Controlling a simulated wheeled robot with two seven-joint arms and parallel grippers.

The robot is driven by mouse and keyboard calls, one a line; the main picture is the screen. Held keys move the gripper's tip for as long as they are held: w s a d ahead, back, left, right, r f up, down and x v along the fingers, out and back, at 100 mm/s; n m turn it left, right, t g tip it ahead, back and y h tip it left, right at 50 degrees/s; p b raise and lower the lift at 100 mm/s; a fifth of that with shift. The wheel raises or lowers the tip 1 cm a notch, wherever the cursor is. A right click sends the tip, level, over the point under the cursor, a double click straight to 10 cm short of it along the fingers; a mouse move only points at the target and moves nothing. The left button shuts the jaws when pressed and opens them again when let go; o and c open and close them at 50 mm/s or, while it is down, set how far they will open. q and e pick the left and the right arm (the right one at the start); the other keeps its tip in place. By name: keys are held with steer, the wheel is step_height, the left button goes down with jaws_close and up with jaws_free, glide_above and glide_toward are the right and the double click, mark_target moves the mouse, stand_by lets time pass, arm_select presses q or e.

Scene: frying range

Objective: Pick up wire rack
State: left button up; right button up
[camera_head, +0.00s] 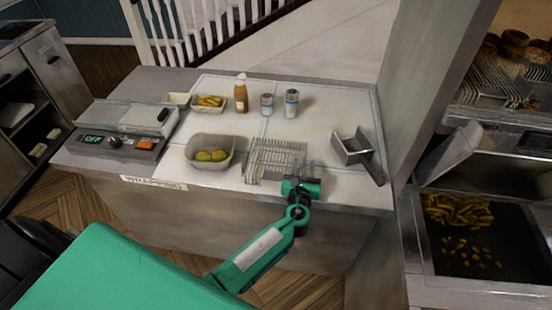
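The wire rack (275,159), a row of thin metal wires, stands on the white tiled counter (330,186) near its front edge. My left arm, green, reaches in from the lower left. My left gripper (305,167) is at the rack's right front corner. Its fingers are small and overlap the wires in the picture, so I cannot tell whether they are open or shut, or whether they touch the rack. My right gripper is not in view.
A bowl with green items (211,151) stands close left of the rack, and a metal scoop-like holder (353,147) stands to its right. A sauce bottle (241,93) and two cans (291,103) are behind. A wall bounds the counter's right side.

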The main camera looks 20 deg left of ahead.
arm_select(q)
jaws_close()
stand_by(1.4)
